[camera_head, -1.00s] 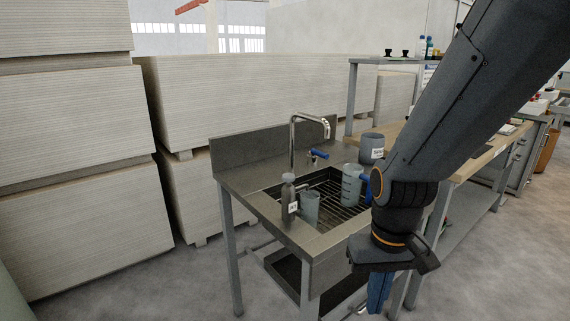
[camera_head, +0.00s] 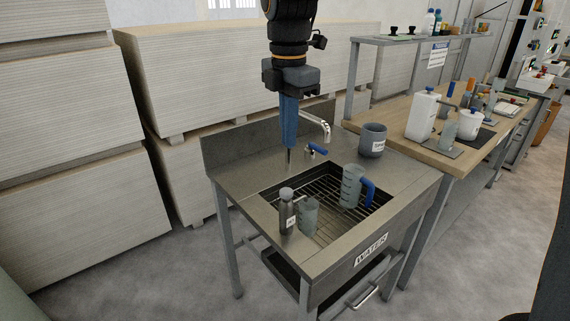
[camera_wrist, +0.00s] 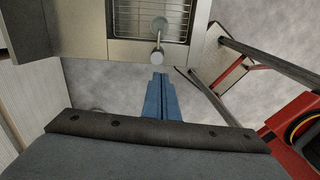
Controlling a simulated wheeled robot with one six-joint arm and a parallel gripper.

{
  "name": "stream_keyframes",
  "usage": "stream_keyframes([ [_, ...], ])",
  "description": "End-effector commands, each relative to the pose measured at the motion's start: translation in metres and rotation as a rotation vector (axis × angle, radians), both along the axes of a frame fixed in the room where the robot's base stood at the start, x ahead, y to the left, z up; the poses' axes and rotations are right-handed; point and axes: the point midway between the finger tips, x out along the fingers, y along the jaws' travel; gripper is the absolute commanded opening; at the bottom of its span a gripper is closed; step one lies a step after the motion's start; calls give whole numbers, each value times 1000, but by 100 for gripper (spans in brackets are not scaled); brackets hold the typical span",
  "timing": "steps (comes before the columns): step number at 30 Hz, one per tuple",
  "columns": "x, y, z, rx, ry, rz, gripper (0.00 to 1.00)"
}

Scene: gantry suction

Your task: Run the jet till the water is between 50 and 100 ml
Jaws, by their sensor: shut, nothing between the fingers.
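A metal tap (camera_head: 316,122) with a curved spout rises at the back of the steel sink. Its blue lever (camera_head: 316,150) sits on the sink top. A clear measuring jug (camera_head: 350,188) with a blue handle stands in the basin. A small clear beaker (camera_head: 309,217) stands at the basin's front left, beside a dark labelled bottle (camera_head: 287,212). I cannot read any water level. My gripper (camera_head: 290,157) is shut and empty, pointing down, left of the lever in the head view. In the wrist view its blue fingers (camera_wrist: 158,76) lie near a metal spout (camera_wrist: 158,58).
A grey labelled pot (camera_head: 373,142) stands at the sink's back right. The basin has a wire grid (camera_head: 330,221). A wooden bench (camera_head: 440,160) on the right holds a white canister (camera_head: 422,116). Stacked boards (camera_head: 200,90) stand behind the sink.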

Motion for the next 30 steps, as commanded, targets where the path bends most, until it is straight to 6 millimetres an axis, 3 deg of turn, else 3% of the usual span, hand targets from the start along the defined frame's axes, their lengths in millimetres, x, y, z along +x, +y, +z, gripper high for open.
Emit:
stream_keyframes([
  [4,1,7,8,-3,-1,64,0],
  [17,1,7,1,-3,1,65,0],
  [30,4,5,-78,-5,4,61,0],
])
